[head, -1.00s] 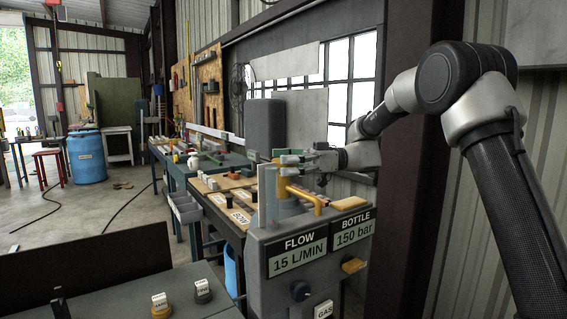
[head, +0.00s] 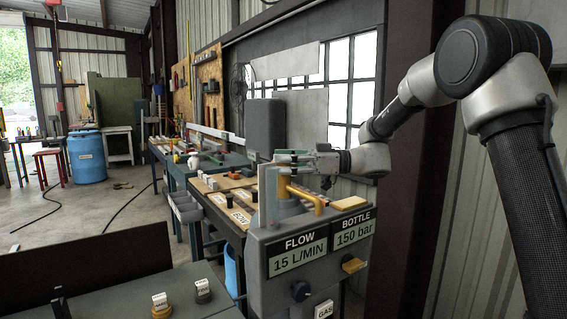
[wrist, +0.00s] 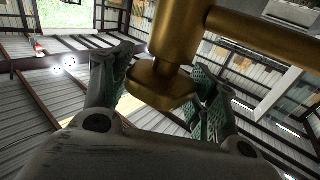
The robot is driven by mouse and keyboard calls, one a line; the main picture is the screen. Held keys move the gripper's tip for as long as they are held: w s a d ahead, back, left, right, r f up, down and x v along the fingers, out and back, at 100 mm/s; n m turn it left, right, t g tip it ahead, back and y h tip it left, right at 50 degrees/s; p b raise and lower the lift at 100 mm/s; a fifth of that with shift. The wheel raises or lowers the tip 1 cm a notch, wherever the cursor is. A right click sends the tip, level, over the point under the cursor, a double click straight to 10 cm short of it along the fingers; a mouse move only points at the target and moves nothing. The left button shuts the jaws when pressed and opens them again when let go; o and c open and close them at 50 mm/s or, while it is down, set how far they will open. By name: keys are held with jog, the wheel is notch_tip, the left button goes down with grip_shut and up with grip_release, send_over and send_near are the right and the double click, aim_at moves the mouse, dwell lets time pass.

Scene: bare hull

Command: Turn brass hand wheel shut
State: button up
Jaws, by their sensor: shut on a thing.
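The brass valve (head: 285,190) stands upright on top of the grey gas stand (head: 262,250), with a brass pipe running off to the right. In the wrist view its brass stem ends in a faceted brass hand wheel (wrist: 160,88) between my fingers. My gripper (head: 285,157) reaches in from the right at the valve's top, and its green-padded fingers also show in the wrist view (wrist: 160,92). It is shut on the hand wheel, one finger on each side. The fingers partly hide the wheel in the head view.
The stand's front carries a FLOW 15 L/MIN sign (head: 298,255), a BOTTLE 150 bar sign (head: 354,231) and a dark knob (head: 300,291). A wooden-topped bench (head: 235,182) with small blocks lies behind. A dark steel post (head: 412,200) stands right of the stand.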

jog(key=m+t+h, duration=0.1)
jog(key=m+t, duration=0.2)
jog(key=t, duration=0.1)
jog(key=m+t+h, duration=0.1)
jog(key=m+t, duration=0.2)
jog(key=t, duration=0.2)
jog(key=shift+s+m+t+h, duration=0.1)
jog(key=shift+m+t+h, duration=0.2)
jog(key=shift+h, duration=0.1)
jog(key=m+t+h, duration=0.3)
jog(key=t, duration=0.1)
jog(key=shift+m+h, duration=0.3)
jog(key=shift+h, duration=0.1)
jog(key=shift+m+t+h, duration=0.6)
jog(key=shift+t+h, duration=0.1)
jog(key=o, duration=1)
jog(key=shift+o, duration=0.2)
jog(key=v, duration=1.1)
jog(key=shift+s+d, duration=0.1)
jog(key=shift+s, duration=0.3)
